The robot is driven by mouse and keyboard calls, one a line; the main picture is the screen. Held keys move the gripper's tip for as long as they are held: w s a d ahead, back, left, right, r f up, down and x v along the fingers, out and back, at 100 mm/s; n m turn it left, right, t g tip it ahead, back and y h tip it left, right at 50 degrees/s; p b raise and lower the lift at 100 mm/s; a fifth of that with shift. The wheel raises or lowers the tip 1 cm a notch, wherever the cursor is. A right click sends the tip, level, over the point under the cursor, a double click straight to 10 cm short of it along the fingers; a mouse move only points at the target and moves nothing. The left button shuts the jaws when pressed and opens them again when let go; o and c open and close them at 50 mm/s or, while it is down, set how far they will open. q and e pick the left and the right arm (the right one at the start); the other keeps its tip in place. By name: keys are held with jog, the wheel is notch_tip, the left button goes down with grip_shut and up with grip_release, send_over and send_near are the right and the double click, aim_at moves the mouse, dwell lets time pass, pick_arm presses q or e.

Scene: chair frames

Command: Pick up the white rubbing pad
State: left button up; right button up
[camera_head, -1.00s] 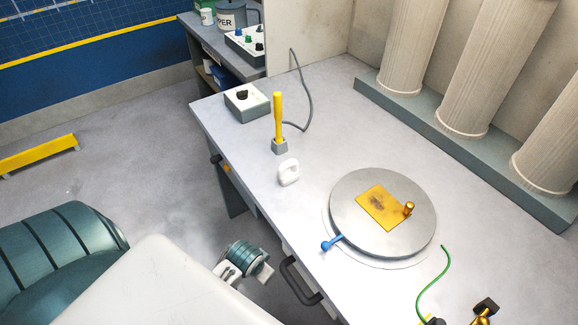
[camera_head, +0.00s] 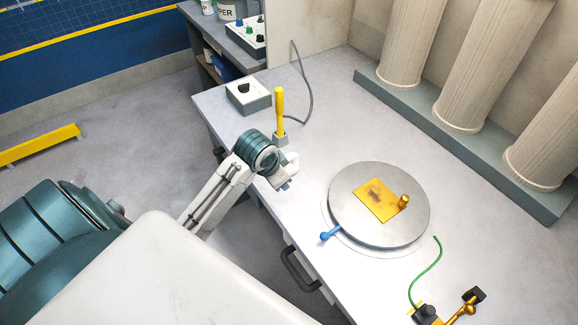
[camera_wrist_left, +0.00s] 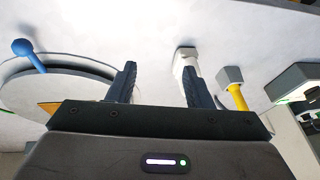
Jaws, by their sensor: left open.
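The white rubbing pad (camera_wrist_left: 183,58) stands on the grey bench in the left wrist view, just past the tip of the right-hand finger. In the head view the pad (camera_head: 292,168) is partly hidden behind my left gripper (camera_head: 284,185). In the left wrist view my left gripper (camera_wrist_left: 160,80) is open, with nothing between its two dark fingers. The pad is off to the right of the middle of the gap. I cannot tell whether a finger touches it. My right gripper is not in view.
A yellow-handled tool (camera_head: 279,108) stands in a grey holder close behind the pad. A round grey turntable (camera_head: 350,215) with a yellow plate (camera_head: 372,198) and blue lever (camera_head: 330,234) lies to the right. A switch box (camera_head: 248,96) sits behind. Columns (camera_head: 466,75) line the back.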

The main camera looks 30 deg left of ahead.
pick_arm(q)
send_near(291, 155)
jog(key=f, duration=0.2)
jog(key=shift+m, duration=0.4)
jog(key=p+x, duration=0.1)
jog(key=x, duration=0.3)
jog(key=shift+w+a+f, duration=0.1)
jog(key=shift+a, duration=0.1)
jog(key=p+x, duration=0.1)
jog(key=x, duration=0.1)
jog(key=p+x, duration=0.1)
jog(key=x, duration=0.1)
jog(key=shift+w+d+f+p, duration=0.1)
jog(key=shift+w+d+p, duration=0.1)
jog(key=shift+w+p, duration=0.25)
jog(key=shift+w+f, duration=0.15)
jog(key=shift+f, duration=0.2)
jog(key=shift+c, duration=0.3)
grip_shut()
